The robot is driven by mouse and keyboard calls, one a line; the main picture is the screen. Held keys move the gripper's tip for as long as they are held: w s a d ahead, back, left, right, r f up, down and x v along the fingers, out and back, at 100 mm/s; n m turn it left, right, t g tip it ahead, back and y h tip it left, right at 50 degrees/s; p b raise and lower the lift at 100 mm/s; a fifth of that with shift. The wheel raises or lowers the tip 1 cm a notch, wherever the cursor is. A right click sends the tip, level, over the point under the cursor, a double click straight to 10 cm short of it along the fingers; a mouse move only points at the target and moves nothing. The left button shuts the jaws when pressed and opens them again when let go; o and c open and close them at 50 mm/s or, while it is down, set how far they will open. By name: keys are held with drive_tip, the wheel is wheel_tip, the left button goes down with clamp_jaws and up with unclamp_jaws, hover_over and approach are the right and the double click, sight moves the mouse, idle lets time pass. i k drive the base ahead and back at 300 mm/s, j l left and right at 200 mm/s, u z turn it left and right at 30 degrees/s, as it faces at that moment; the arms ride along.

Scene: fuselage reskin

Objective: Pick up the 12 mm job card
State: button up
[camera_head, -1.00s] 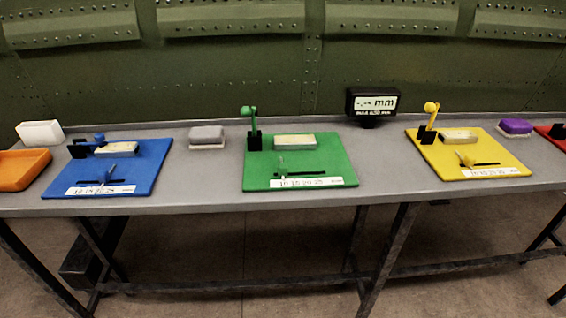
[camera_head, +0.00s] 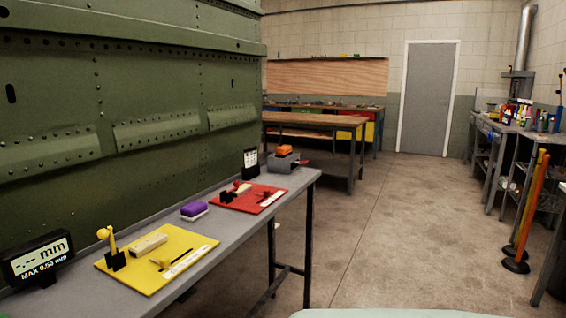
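No card that I can read as the 12 mm job card shows. A small upright black panel with a white face (camera_head: 250,160) stands at the far end of the grey bench (camera_head: 222,232), behind the red board. Its print is too small to read, so I cannot tell whether it is a card. My gripper is not in view.
On the bench are a yellow board (camera_head: 190,262), a purple block (camera_head: 194,210), a red board (camera_head: 268,203), a grey box with an orange item (camera_head: 284,163) and a black "mm" display (camera_head: 38,262). Yellow and orange posts (camera_head: 526,210) stand at right. The middle floor (camera_head: 400,225) is clear.

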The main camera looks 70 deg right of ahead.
sight(250, 153)
drive_tip(key=z, duration=1.95)
drive_tip(key=i+l, duration=0.45)
drive_tip(key=i+l+z, duration=0.1)
drive_tip(key=i+l, duration=0.4)
drive_tip(key=i, duration=0.2)
drive_tip(key=i+j, duration=0.35)
drive_tip(key=i, duration=0.2)
drive_tip(key=i+j, duration=0.4)
drive_tip(key=i+l+z, duration=0.05)
drive_tip(key=i, duration=0.05)
